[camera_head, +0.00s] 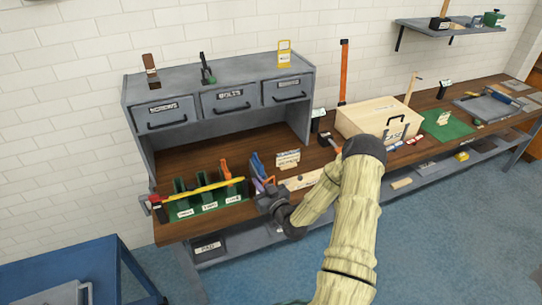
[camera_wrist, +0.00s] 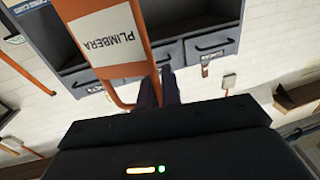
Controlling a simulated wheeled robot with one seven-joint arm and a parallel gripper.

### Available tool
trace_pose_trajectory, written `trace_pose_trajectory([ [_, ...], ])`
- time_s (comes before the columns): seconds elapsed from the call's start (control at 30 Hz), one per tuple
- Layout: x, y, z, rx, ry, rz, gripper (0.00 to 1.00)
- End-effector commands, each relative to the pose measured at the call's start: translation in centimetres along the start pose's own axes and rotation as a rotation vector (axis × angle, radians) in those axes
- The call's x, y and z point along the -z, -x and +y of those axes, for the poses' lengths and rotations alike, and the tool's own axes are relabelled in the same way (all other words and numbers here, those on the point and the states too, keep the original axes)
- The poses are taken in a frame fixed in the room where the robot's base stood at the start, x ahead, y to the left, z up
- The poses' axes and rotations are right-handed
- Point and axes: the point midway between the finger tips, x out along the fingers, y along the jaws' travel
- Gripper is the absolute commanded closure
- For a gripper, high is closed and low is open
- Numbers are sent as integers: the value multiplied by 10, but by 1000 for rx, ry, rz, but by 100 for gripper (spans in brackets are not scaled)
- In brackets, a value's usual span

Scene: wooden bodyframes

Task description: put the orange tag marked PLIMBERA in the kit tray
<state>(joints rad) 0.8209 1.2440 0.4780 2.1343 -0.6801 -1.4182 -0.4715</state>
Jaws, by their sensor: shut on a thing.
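The orange tag marked PLIMBERA (camera_wrist: 146,42) is close up in the wrist view, an orange frame with a white label reading upside down. My gripper (camera_wrist: 158,92) is shut on its lower edge. In the head view my gripper (camera_head: 264,188) is above the front edge of the wooden bench, right of the green slotted rack; the tag is hard to make out there. I cannot tell by any readable label which thing is the kit tray. A flat grey tray (camera_head: 479,112) lies at the right of the bench.
A grey drawer cabinet (camera_head: 222,75) stands behind, with a yellow tag (camera_head: 284,55) on top. The green rack (camera_head: 205,207) with a yellow bar across it is left of my gripper. A wooden case (camera_head: 375,112) and a green mat (camera_head: 449,129) lie to the right.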

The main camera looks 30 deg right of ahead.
Motion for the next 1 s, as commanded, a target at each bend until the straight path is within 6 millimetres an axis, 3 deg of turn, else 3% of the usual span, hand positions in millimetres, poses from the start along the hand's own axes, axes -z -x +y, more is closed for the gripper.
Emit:
trace_pose_trajectory([
  [0.03, -18, 6, -13, 5, -11, -3, 100],
  [0.2, -58, 27, -50, 0, -13, 4, 100],
  [0.5, -112, 72, -110, -62, -14, 6, 100],
  [0.7, -127, 91, -130, -101, -8, 1, 100],
  [1.0, -128, 93, -132, -107, -3, 1, 100],
])
